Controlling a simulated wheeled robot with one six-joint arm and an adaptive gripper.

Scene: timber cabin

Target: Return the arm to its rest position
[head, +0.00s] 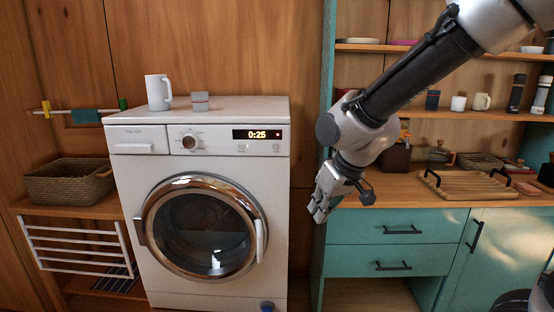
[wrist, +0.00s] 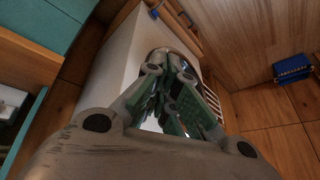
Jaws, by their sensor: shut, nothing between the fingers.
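My gripper (head: 319,209) hangs at the end of my arm in the head view, pointing down, in front of the left end of the teal cabinet and to the right of the washing machine (head: 271,178). Its fingers are shut with nothing between them. The shut fingers also fill the middle of the wrist view (wrist: 168,100), with the white washing machine (wrist: 118,62) behind them. My arm comes in from the upper right of the head view and bends at the wrist. The gripper touches nothing that I can see.
On the washing machine stand a white mug (head: 158,92) and a small grey box (head: 200,101). A wicker basket (head: 68,182) sits at left. A teal cabinet (head: 376,226) carries a wooden rack (head: 465,187); shelves above hold cups and bottles. Open floor lies beside the machine (wrist: 262,113).

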